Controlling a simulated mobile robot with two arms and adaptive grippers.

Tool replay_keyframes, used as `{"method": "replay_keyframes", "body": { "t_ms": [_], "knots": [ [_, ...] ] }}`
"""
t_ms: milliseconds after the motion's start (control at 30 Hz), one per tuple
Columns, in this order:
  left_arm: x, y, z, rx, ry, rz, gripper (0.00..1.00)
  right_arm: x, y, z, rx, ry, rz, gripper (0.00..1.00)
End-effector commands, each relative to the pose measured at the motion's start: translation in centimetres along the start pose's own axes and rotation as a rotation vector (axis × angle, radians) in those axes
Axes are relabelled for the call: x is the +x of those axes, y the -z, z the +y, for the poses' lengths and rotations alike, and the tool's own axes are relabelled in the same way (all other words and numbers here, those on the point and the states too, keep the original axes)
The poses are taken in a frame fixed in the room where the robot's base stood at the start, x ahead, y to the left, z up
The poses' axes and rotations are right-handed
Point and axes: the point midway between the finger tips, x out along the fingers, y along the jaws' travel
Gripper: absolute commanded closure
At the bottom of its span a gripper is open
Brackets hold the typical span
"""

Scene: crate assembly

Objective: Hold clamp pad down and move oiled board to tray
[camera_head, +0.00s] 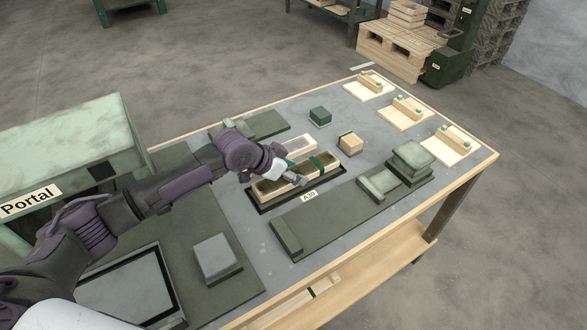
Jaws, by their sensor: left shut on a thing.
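My left gripper (299,181) is low over a long wooden piece (327,166) with a green band, which sits in a dark, flat-rimmed tray (262,207) near the middle of the table. The gripper is shut, apparently on this wooden piece; its fingers hide the contact. A paler wooden piece (298,146) lies just behind, partly covered by my arm. I cannot tell which piece is the oiled board. No part is clearly recognisable as the clamp pad. My right gripper is not in view.
A label "A30" (309,195) lies before the tray. A long dark fixture with green blocks (411,160) stands to the right. A small green block (320,116) and a wooden block (350,143) stand behind. Wooden holders (404,112) line the far right edge. A green "Portal" box (75,150) stands left.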

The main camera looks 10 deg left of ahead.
Motion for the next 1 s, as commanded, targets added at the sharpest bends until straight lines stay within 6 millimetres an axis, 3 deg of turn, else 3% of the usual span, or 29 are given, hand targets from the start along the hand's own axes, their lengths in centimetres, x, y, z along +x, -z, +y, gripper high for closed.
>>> {"method": "replay_keyframes", "body": {
  "t_ms": [1000],
  "knots": [
    [0.17, -0.11, 0.03, -0.001, 0.0, 0.002, 1.0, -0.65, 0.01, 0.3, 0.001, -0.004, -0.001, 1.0]
  ]
}}
